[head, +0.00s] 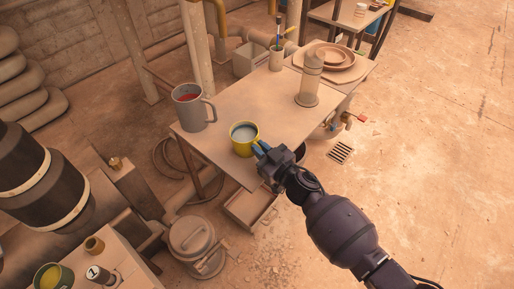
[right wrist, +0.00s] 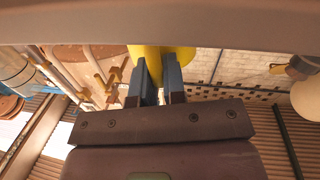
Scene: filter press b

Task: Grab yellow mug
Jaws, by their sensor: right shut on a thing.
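The yellow mug (head: 241,146) stands upright near the front corner of the table (head: 285,118), with a pale grey inside. My right gripper (head: 260,149) reaches in from the lower right, its blue fingers at the mug's right side. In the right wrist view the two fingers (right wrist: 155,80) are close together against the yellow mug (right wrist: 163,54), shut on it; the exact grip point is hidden. I cannot tell whether the mug still touches the table. My left gripper is not in view.
A grey mug (head: 193,107) with red contents stands left of the yellow mug. A cylindrical bottle (head: 310,80), a cup with brushes (head: 276,57) and stacked plates (head: 332,56) are further back. A lidded bucket (head: 194,240) stands on the floor below.

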